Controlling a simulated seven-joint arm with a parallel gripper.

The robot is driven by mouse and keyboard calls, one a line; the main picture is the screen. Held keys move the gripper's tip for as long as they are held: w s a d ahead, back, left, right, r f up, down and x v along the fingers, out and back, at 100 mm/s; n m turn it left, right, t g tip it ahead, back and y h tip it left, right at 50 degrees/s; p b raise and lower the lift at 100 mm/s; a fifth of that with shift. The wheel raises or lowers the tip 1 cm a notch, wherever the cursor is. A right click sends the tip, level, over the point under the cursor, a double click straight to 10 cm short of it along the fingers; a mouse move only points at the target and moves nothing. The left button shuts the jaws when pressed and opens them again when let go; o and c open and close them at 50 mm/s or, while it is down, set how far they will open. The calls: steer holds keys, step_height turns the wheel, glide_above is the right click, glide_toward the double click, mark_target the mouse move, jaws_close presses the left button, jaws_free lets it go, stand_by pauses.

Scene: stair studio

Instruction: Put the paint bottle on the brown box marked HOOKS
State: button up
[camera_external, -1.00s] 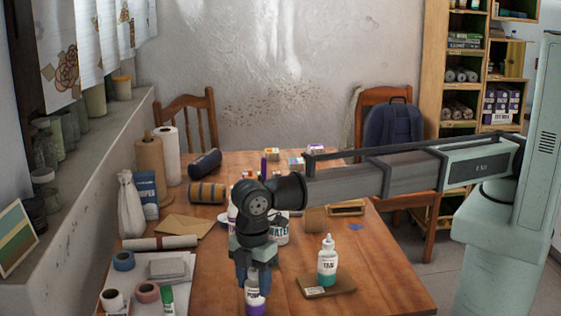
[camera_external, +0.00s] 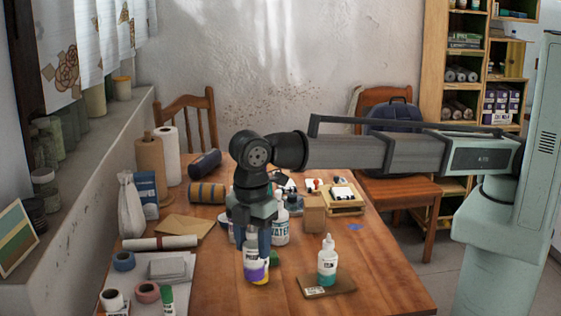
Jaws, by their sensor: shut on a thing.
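My gripper (camera_external: 256,250) points down over the front middle of the table. It is shut on a white bottle with a purple lower part (camera_external: 252,272), held upright; whether its base clears the table I cannot tell. A similar paint bottle with a teal lower part (camera_external: 327,264) stands to the right on a flat brown piece (camera_external: 341,285), which has a small white label at its front. A small upright brown box (camera_external: 314,214) stands farther back, right of the gripper. I cannot read HOOKS on either brown thing.
White containers (camera_external: 281,231) stand close behind the gripper. A wooden tray (camera_external: 345,209) with small items lies behind the brown box. Tape rolls (camera_external: 147,291), a paper roll (camera_external: 160,243) and an envelope (camera_external: 185,226) lie at the left. The table's right front is mostly clear.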

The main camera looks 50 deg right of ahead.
steer(key=shift+s+d+n, duration=0.15)
steer(key=shift+d+n, duration=0.15)
steer(key=d+r+n, duration=0.2)
steer(key=d+r, duration=0.1)
steer(key=d, duration=1.2)
steer(key=w+d+r+m, duration=0.25)
steer(key=w+d, duration=0.35)
steer(key=d, duration=0.6)
steer(key=w+d+r+m, duration=0.1)
steer(key=w+d+r, duration=0.35)
steer(key=d, duration=0.75)
steer(key=shift+w+f, duration=0.2)
steer(key=shift+f, duration=1.65)
steer(key=shift+w+f, duration=0.2)
steer(key=shift+f, duration=1.6)
steer(key=shift+w+f, duration=0.2)
steer(key=shift+f, duration=1.65)
steer(key=shift+f, duration=0.15)
steer(key=o, duration=1.1)
